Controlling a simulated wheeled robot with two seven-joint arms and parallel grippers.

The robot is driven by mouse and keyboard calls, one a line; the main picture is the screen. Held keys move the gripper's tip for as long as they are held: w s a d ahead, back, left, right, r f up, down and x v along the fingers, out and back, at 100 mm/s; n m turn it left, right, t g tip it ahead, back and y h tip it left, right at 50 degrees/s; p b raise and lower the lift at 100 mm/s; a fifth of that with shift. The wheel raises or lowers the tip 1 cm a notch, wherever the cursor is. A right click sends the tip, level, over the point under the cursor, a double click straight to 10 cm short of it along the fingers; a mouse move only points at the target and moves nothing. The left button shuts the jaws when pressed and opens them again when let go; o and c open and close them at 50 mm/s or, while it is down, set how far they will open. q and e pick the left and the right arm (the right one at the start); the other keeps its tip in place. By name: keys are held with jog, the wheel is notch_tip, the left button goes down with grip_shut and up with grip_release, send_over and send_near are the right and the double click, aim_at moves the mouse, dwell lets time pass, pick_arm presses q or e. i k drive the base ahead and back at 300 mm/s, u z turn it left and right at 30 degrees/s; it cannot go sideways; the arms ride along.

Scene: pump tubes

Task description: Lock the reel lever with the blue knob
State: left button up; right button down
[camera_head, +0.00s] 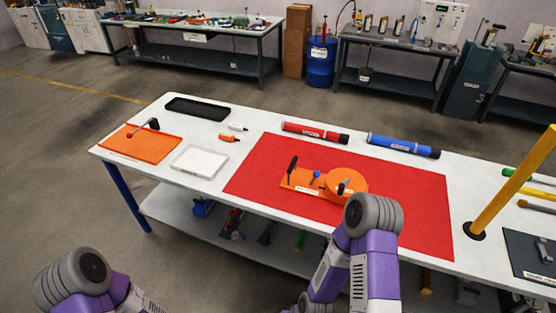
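An orange reel device sits on the red mat (400,195); its round orange reel (350,175) is on the right of its base plate. A black-handled lever (292,165) stands up at the left end of the base. A small blue knob (316,174) stands between lever and reel, apart from the lever handle. A small dark and light part shows on the reel; I cannot tell what it is. My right arm covers the area just in front of the reel, and my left arm is at the lower left. Neither gripper's fingers can be made out.
A red tube (312,132) and a blue tube (402,147) lie behind the mat. A white tray (199,160), a black tray (198,108) and an orange board (140,150) are on the left. A yellow post (512,183) rises at the right.

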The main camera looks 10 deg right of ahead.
aim_at(316, 174)
jog(key=z, duration=0.2)
jog(key=i, duration=0.9)
jog(key=z, duration=0.45)
